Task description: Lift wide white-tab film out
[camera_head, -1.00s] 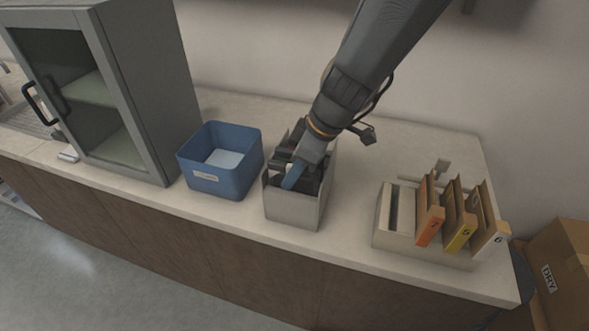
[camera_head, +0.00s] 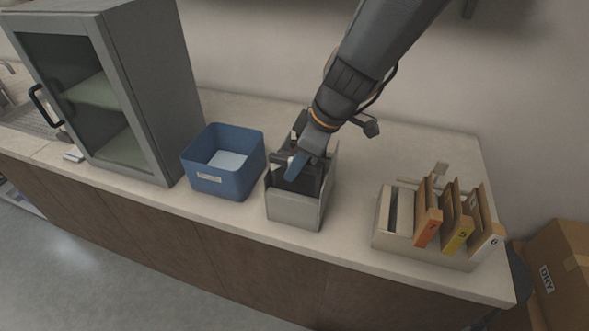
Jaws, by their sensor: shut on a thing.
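My gripper (camera_head: 296,166) reaches down into an open-topped grey box (camera_head: 292,210) near the middle of the counter. It is shut on a dark film (camera_head: 308,180) whose upper part shows above the box's front wall. A small white patch shows beside the fingers, probably the film's tab, but most of it is hidden by my gripper. The film's lower part is hidden by the box's front wall. A blue piece shows at the fingers.
A blue bin (camera_head: 224,180) stands just left of the grey box. A grey cabinet (camera_head: 150,100) stands farther left. At right a rack (camera_head: 397,235) holds numbered folders with orange, yellow and white ends. Bare counter (camera_head: 350,215) lies between box and rack.

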